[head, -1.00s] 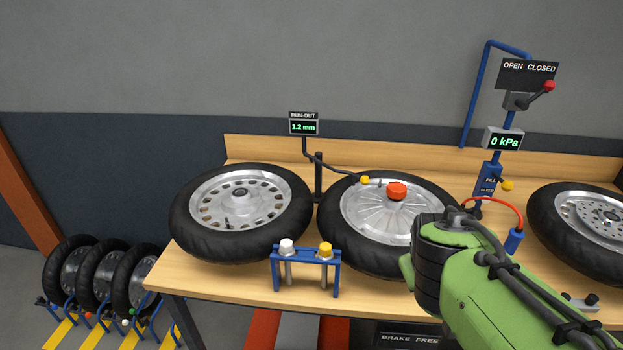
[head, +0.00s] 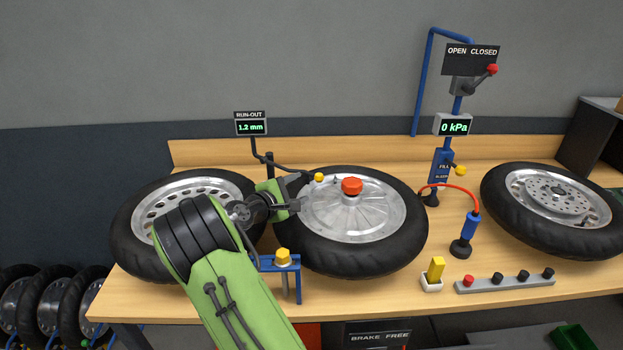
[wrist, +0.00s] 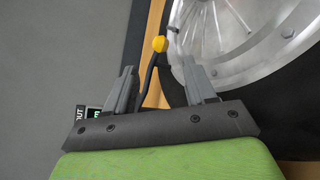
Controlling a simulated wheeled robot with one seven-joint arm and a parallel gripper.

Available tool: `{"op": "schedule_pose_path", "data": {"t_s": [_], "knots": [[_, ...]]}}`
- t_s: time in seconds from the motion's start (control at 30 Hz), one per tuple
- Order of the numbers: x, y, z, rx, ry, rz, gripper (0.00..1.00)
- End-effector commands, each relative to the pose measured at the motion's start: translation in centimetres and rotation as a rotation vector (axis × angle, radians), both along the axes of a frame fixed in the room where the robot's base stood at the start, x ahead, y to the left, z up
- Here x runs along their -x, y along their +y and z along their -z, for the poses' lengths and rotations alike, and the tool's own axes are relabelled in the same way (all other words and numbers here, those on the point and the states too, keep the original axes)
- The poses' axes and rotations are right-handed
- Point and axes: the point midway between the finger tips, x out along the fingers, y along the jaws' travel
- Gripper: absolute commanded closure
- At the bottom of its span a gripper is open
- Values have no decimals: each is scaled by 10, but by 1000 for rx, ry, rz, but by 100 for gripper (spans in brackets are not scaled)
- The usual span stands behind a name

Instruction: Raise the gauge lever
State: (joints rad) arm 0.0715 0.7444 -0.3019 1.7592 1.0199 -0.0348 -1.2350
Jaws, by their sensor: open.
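The run-out gauge lever is a thin dark rod with a yellow knob (head: 319,177). The gauge display (head: 251,124) reads 1.2 mm. My gripper (head: 304,190) is open and empty, just left of the knob. In the wrist view, the yellow knob (wrist: 159,44) lies just beyond and between the two fingertips (wrist: 160,68), and the rod runs down between the fingers. Touch cannot be told.
The left wheel (head: 130,232) lies partly behind my arm. A blue stand (head: 296,277) with a yellow-topped pin is near the bench's front edge. Right are a red hose (head: 450,186), the 0 kPa post (head: 453,125), another wheel (head: 552,245) and a button strip (head: 505,282).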

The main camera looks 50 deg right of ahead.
Motion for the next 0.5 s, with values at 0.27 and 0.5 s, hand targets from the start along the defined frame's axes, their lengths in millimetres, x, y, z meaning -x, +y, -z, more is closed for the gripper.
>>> {"op": "schedule_pose_path", "data": {"t_s": [0.27,0.5], "knots": [[-4,-69,16,-2,-2,3,45],[-7,-104,24,-3,-2,0,45]]}}
